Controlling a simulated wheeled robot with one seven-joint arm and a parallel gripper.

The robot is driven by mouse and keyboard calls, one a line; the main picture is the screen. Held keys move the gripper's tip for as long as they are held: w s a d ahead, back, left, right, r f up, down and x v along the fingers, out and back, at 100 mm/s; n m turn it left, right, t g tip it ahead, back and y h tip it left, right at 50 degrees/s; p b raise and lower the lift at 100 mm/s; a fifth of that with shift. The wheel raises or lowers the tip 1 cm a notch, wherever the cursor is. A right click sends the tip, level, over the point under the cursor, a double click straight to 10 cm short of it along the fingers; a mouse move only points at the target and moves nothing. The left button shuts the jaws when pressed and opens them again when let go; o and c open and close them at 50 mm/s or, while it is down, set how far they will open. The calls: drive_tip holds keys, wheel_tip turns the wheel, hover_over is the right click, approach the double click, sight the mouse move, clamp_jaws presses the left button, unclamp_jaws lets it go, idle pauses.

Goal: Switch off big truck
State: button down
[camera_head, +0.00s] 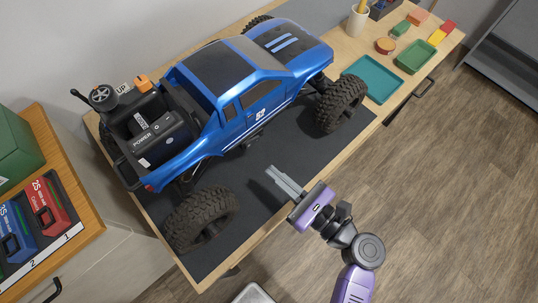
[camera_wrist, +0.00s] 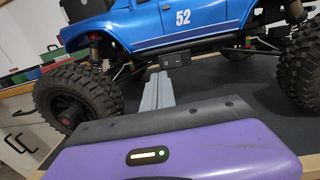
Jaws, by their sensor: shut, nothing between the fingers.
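The big blue truck (camera_head: 245,85) stands on a dark mat on the workbench, with large black tyres and a "52" on its side. A box labelled POWER (camera_head: 155,135) sits in its rear bed. In the wrist view the truck's side (camera_wrist: 160,22) fills the top, and a small black box with a switch (camera_wrist: 176,60) shows low on its side between the wheels. My gripper (camera_head: 272,172) is shut and empty, in front of the truck's side between the wheels. In the wrist view its fingertips (camera_wrist: 160,76) point at the small box and partly overlap its lower edge; I cannot tell whether they touch.
The dark mat (camera_head: 250,185) is bare around my gripper. The rear wheel (camera_head: 201,218) and front wheel (camera_head: 342,104) stand on either side. A teal tray (camera_head: 372,80) and a green tray (camera_head: 416,57) lie at the right. A battery rack (camera_head: 50,238) is at the left.

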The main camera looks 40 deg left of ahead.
drive_tip(key=s+d, duration=0.1)
drive_tip(key=d, duration=0.5)
drive_tip(key=shift+s+d+b, duration=0.15)
drive_tip(key=shift+d+b, duration=0.1)
drive_tip(key=shift+b, duration=0.05)
